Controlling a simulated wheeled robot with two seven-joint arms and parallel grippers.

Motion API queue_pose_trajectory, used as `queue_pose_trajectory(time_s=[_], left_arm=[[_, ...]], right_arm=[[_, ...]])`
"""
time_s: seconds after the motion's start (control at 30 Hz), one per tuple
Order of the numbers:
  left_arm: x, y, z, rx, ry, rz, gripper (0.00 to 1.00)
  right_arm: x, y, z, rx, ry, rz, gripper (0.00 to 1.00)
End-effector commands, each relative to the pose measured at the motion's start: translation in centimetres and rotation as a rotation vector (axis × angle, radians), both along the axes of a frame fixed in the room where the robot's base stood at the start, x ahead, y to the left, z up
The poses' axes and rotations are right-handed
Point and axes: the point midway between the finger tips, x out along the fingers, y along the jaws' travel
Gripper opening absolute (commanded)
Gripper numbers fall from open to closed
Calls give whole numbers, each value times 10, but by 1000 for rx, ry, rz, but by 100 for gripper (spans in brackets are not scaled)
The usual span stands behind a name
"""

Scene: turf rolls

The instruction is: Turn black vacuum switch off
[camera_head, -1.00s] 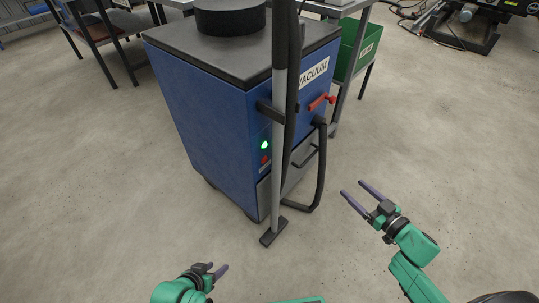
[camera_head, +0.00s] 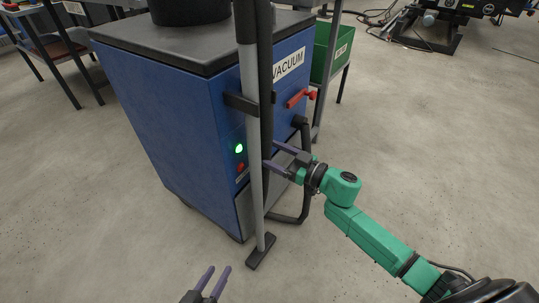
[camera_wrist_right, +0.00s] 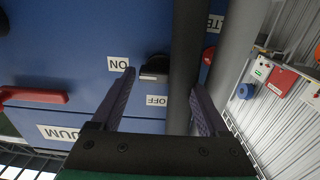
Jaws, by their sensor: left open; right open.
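The blue vacuum cabinet (camera_head: 150,120) stands at centre-left in the head view, with a green light (camera_head: 239,148) and red button (camera_head: 240,167) on its front. In the right wrist view the picture is upside down, and the black switch (camera_wrist_right: 155,66) sits between the ON label (camera_wrist_right: 119,64) and the OFF label (camera_wrist_right: 157,100). I cannot tell where it points. My right gripper (camera_head: 270,154) is open at the cabinet front; its fingers (camera_wrist_right: 163,82) appear either side of the switch and a dark hose. The switch is hidden in the head view. My left gripper (camera_head: 219,268) is open, low and empty.
A grey pole (camera_head: 254,130) with a black hose stands close in front of the panel, held by a bracket. A red handle (camera_head: 298,99) and a black loop handle (camera_head: 303,185) stick out nearby. A green bin (camera_head: 325,50) stands behind.

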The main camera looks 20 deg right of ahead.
Motion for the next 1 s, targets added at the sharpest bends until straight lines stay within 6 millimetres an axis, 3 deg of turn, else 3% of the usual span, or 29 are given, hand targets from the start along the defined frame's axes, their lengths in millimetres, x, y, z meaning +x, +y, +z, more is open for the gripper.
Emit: queue_pose_trajectory(time_s=[0.23,0.27,0.4,0.43,1.0], left_arm=[[0,0,0,0,-1,0,50],[0,0,0,0,-1,0,50],[0,0,0,0,-1,0,50],[0,0,0,0,-1,0,50],[0,0,9,9,14,-5,50]], right_arm=[[2,2,0,-1,0,-1,78],[2,1,0,-1,0,-1,70],[2,1,0,-1,1,0,16],[2,1,0,-1,1,0,9],[1,1,2,-129,-107,0,9]])
